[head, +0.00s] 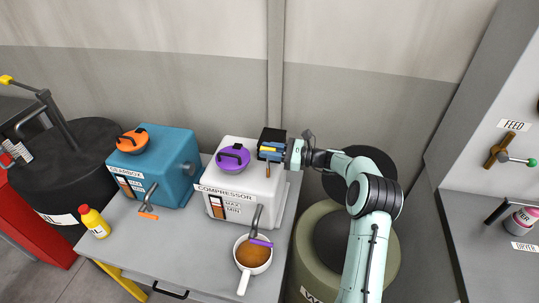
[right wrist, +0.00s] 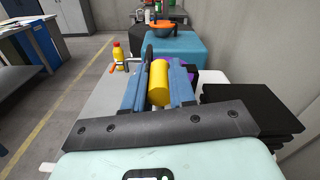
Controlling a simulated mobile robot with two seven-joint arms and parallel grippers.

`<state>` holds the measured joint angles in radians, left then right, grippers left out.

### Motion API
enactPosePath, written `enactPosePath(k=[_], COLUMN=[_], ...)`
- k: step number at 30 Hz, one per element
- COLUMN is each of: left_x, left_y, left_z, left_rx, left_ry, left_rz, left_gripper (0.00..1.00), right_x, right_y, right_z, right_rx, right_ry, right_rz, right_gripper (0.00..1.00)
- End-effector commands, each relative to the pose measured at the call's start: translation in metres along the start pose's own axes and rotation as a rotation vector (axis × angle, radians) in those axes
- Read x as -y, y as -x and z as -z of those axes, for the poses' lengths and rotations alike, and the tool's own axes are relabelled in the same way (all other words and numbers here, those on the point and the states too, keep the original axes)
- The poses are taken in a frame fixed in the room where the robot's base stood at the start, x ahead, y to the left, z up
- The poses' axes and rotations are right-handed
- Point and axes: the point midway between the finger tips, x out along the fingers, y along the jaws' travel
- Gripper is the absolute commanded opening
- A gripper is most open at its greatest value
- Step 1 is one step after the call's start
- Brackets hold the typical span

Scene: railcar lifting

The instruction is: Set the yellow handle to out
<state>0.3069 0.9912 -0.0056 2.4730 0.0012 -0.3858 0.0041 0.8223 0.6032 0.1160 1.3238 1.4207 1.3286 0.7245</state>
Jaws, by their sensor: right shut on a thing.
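In the head view only a little yellow shows between the fingers, and how the handle joins the compressor is hidden. A short brownish rod (head: 267,169) hangs just below the fingers. My left gripper is in neither view.
The compressor's purple cap (head: 233,158) is close left of the gripper. A pan (head: 253,254) of brown liquid stands under the purple-handled tap (head: 261,243). The blue gearbox (head: 155,165) and a yellow bottle (head: 94,221) are farther left. A drum (head: 380,255) stands right of the table.

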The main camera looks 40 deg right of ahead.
Motion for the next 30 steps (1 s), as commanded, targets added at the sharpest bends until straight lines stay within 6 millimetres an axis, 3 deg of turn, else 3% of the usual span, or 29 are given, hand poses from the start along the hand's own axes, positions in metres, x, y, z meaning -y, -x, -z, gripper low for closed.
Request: enactPosePath(k=[7, 8, 9, 10, 22, 30], left_x=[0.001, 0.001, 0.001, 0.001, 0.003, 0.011], left_y=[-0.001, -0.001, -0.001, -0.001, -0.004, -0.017], left_z=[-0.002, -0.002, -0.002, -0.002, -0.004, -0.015], left_rx=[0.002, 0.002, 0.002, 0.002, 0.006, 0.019], left_ry=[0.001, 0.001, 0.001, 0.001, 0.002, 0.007], left_rz=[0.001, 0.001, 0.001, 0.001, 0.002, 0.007], left_gripper=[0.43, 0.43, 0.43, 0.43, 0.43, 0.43], right_x=[0.003, 0.003, 0.003, 0.003, 0.002, 0.001], right_y=[0.0, -0.001, -0.001, -0.001, 0.009, 0.065], right_z=[-0.006, -0.006, -0.006, -0.006, -0.002, 0.0], right_rx=[0.009, 0.01, 0.01, 0.009, 0.003, 0.0], right_ry=[0.01, 0.01, 0.01, 0.01, 0.006, 0.006], right_rz=[0.007, 0.007, 0.007, 0.007, 0.006, 0.01], right_gripper=[0.0, 0.35, 0.48, 0.51, 0.51, 0.51])
